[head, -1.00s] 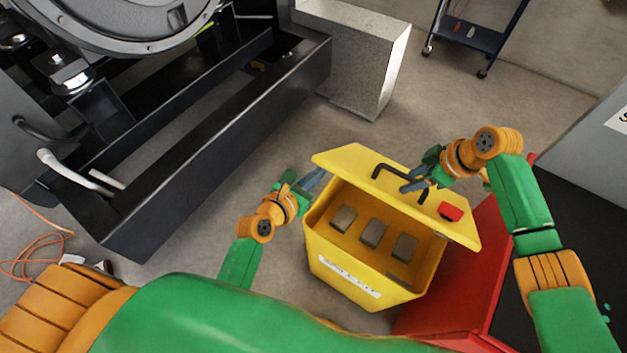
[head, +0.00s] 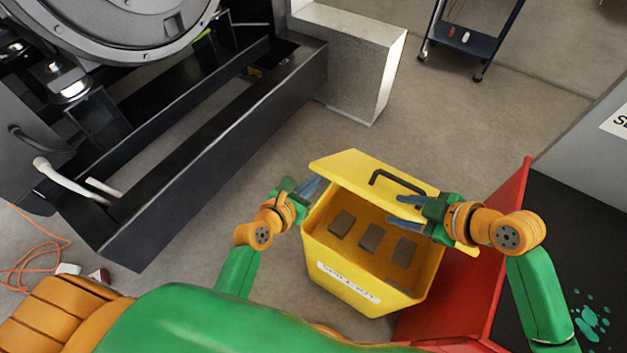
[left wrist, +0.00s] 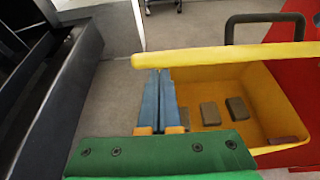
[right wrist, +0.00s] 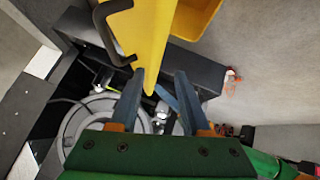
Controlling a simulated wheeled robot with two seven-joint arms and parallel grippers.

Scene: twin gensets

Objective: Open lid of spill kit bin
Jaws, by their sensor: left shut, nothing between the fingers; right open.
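The yellow spill kit bin (head: 345,286) stands on the floor with its lid (head: 345,166) raised and tilted up at the back. Several dark blocks lie inside. A black handle (head: 398,180) is on the lid; it also shows in the right wrist view (right wrist: 112,32). My left gripper (head: 318,187) is shut and empty at the bin's left side by the lid's edge; in the left wrist view its fingers (left wrist: 160,90) lie together just under the lid's edge. My right gripper (head: 400,211) is open over the bin's opening, near the lid's right part, which it partly hides.
A red panel or box (head: 490,255) stands close to the bin's right. A black genset frame (head: 200,155) is at the left and a pale block (head: 365,60) behind. A blue cart (head: 465,40) stands at the back. Floor between frame and bin is clear.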

